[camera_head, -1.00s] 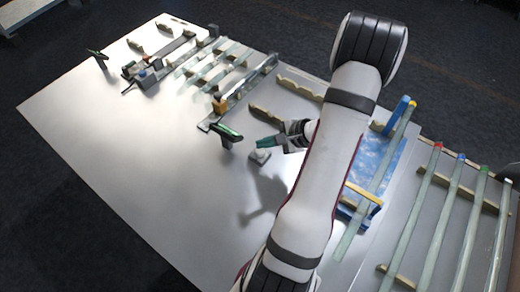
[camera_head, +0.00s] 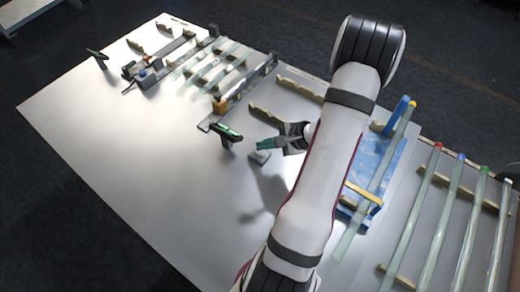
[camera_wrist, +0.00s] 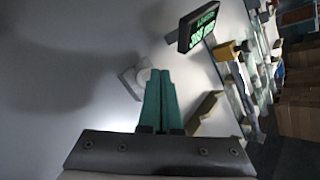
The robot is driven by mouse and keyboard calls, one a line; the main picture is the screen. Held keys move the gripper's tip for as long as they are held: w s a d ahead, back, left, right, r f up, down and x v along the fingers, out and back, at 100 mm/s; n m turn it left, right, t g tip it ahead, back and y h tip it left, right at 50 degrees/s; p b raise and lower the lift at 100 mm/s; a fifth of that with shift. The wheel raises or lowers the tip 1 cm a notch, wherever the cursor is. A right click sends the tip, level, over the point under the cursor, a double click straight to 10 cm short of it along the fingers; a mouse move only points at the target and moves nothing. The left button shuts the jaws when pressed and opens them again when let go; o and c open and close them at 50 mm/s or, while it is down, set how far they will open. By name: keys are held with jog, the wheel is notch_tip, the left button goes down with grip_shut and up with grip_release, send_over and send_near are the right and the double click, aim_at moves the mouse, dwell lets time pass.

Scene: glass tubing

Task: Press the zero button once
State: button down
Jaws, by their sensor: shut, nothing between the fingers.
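A small pale grey block (camera_head: 260,157), which looks like the zero button, sits on the white table. It also shows in the wrist view (camera_wrist: 135,77), partly hidden behind my fingertips. My gripper (camera_head: 262,144) has teal fingers that are shut together with nothing between them. The fingertips (camera_wrist: 160,74) overlap the block's right side in the wrist view and appear just above it in the head view. I cannot tell whether they touch it. A dark display with green digits (camera_wrist: 199,26) stands beyond the block, and it also shows in the head view (camera_head: 229,132).
A rail fixture (camera_head: 245,90) and wooden supports (camera_head: 264,116) stand behind the button. A blue tray (camera_head: 372,165) with a glass tube lies right of my arm. Several glass tubes (camera_head: 405,230) rest at the far right. The table left of the button is clear.

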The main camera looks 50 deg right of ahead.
aim_at(264, 152)
jog(key=shift+f, duration=0.45)
dwell(0.5)
jog(key=shift+r, duration=0.9)
jog(key=shift+r, duration=2.5)
